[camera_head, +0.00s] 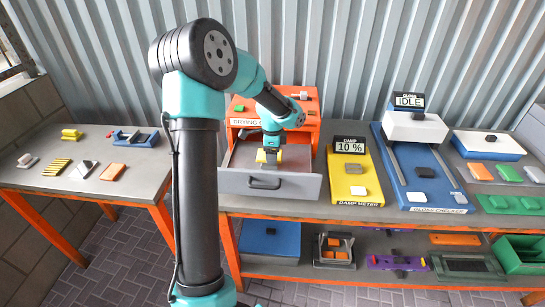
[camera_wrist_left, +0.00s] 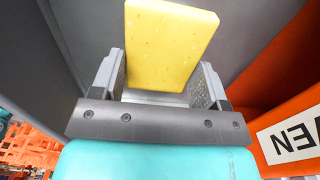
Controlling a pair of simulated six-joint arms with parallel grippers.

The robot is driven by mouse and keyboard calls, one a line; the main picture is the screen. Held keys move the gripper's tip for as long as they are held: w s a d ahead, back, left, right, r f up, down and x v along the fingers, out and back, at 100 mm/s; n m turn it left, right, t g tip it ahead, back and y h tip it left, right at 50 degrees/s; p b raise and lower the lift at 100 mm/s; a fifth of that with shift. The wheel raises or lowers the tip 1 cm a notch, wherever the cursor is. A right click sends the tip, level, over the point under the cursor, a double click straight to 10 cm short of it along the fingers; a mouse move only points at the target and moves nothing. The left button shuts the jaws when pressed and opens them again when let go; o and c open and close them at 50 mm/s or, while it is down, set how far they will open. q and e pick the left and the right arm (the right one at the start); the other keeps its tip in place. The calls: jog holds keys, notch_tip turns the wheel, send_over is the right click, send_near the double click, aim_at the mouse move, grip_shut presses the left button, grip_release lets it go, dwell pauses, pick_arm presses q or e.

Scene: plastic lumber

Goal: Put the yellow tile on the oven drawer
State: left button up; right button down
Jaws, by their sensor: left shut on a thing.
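The orange drying oven (camera_head: 310,104) stands at the back with its grey drawer (camera_head: 300,187) pulled out toward me. My left gripper (camera_head: 269,157) points down inside the drawer's outline, behind its front panel. It is shut on the yellow tile (camera_head: 262,156). In the left wrist view the yellow tile (camera_wrist_left: 170,45) stands out between the two fingers of my left gripper (camera_wrist_left: 158,82), with the grey drawer around it. I cannot tell whether the tile touches the drawer floor. My right gripper is not in view.
The drawer's side walls and front panel with dark handle (camera_head: 265,184) surround the gripper closely. A yellow damp meter (camera_head: 350,185) reading 10 % stands to the right, then a blue gloss checker (camera_head: 430,190). A left side table (camera_head: 60,185) holds small pieces.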

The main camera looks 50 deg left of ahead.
pick_arm(q)
jog(key=shift+f, duration=1.05)
jog(key=shift+f, duration=0.15)
jog(key=o, duration=0.9)
jog(key=shift+o, duration=0.2)
notch_tip(320, 180, up, 12)
